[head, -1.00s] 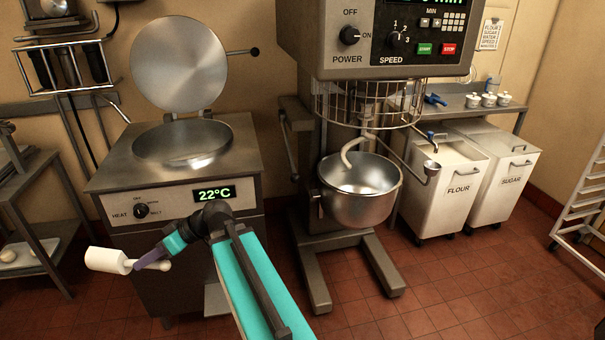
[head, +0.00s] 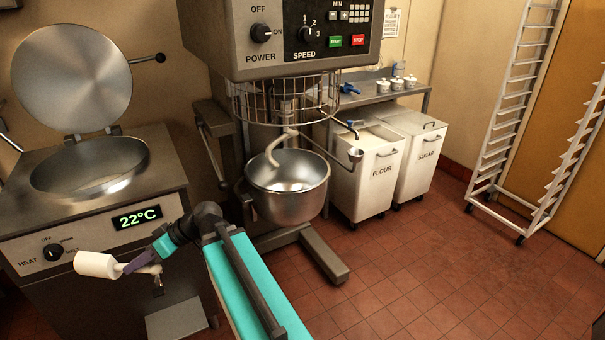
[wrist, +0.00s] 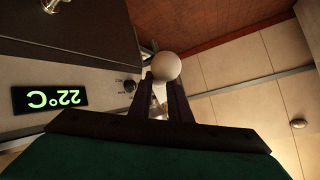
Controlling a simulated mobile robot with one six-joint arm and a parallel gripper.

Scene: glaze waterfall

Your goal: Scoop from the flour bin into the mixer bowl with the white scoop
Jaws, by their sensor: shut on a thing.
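The white scoop (head: 97,265) is held by my gripper (head: 140,263) in front of the kettle, low at the left of the head view. My gripper is well away from both bowl and bin.
A kettle (head: 155,207) with its lid raised stands at the left and reads 22°C. The sugar bin (head: 421,165) is right of the flour bin. A shelf (head: 375,97) behind holds small pots and a blue item. A white rack (head: 490,150) stands at the right. Open tiled floor lies in front.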

